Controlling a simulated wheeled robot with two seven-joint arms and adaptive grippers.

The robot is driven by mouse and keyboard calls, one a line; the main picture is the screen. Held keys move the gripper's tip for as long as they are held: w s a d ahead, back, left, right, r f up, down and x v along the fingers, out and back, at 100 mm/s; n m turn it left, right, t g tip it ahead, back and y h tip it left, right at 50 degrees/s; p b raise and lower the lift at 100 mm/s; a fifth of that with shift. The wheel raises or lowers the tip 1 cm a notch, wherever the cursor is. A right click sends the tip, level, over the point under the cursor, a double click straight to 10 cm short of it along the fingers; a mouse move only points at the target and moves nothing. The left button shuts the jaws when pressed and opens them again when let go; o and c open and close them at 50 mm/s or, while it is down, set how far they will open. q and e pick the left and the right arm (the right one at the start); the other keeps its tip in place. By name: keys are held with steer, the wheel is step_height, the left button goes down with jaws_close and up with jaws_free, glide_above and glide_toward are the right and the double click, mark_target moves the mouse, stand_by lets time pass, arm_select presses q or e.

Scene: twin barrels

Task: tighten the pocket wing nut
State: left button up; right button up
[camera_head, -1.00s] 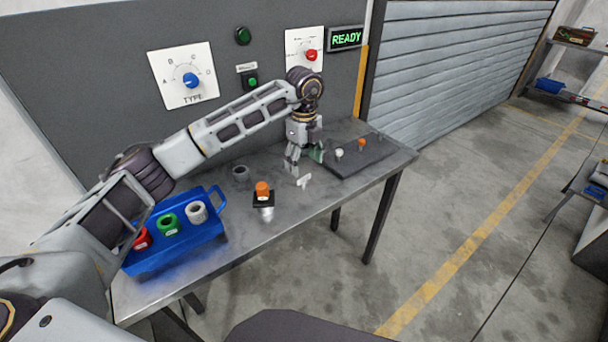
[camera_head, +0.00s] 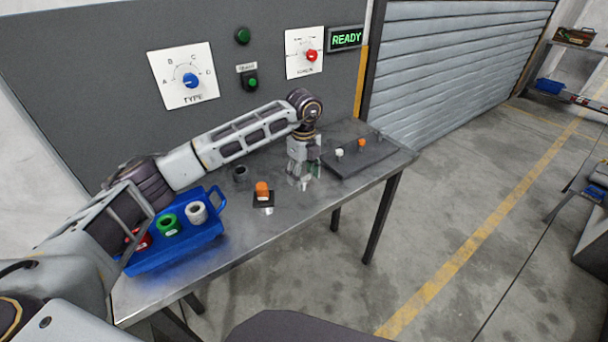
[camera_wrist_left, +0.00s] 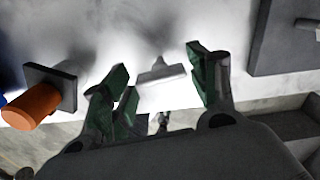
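A small pale T-shaped piece, seemingly the wing nut (camera_wrist_left: 162,74), lies on the table in the left wrist view. My left gripper (camera_head: 304,180) is low over the table in the head view and hides the piece there. My right gripper is not in view.
An orange cylinder on a dark square base (camera_head: 262,190) stands left of the gripper. A dark plate with small pegs (camera_head: 345,165) lies to the right. A blue tray (camera_head: 165,258) holds red, green and white rings. A dark ring (camera_head: 240,174) stands behind. The front table edge is close.

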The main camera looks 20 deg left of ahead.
arm_select(q)
jaws_close()
